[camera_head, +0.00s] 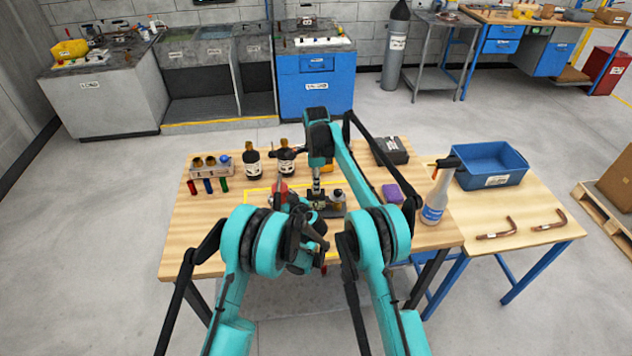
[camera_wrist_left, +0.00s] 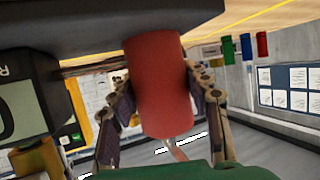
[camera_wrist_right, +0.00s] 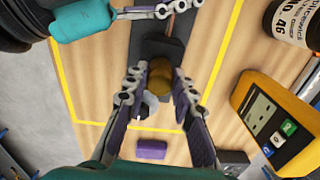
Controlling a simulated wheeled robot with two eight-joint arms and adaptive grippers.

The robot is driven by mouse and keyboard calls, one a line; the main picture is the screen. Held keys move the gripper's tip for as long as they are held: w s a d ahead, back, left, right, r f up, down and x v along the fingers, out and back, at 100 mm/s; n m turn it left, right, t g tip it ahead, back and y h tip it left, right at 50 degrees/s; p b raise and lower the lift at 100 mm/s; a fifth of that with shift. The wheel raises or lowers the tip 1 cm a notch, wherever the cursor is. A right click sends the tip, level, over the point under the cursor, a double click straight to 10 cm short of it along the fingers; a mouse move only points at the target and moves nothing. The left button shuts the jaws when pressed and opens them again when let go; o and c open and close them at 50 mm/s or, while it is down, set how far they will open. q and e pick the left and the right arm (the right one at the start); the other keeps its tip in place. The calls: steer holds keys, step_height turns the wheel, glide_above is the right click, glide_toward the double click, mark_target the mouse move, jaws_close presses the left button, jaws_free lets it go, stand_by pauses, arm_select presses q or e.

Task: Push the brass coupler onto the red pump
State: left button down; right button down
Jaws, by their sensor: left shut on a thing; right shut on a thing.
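The red pump is a thick red cylinder (camera_wrist_left: 158,85) filling the middle of the left wrist view. My left gripper (camera_wrist_left: 165,105) has a finger along each side of it and is shut on it. In the head view the red pump (camera_head: 278,192) shows small beside my left gripper, partly covered by my arm. The brass coupler (camera_wrist_right: 160,72) is a round brown-gold piece in the right wrist view. It sits between the fingertips of my right gripper (camera_wrist_right: 159,85), which is shut on it above a dark block. In the head view my right gripper (camera_head: 317,187) points down; the coupler is hard to make out there.
A yellow meter (camera_wrist_right: 275,120) and a dark bottle (camera_wrist_right: 295,22) stand close to my right gripper. A purple block (camera_head: 392,193), spray bottle (camera_head: 437,195) and blue bin (camera_head: 490,165) are to the right. Bottles and a small rack (camera_head: 212,168) are at the left back.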

steer(key=shift+f, duration=0.2)
steer(key=c, duration=1.2)
jaws_free()
step_height(320, 180, up, 8)
steer(key=shift+f, duration=0.25)
arm_select(q)
steer(key=c, duration=0.6)
jaws_free()
steer(key=shift+c, duration=0.2)
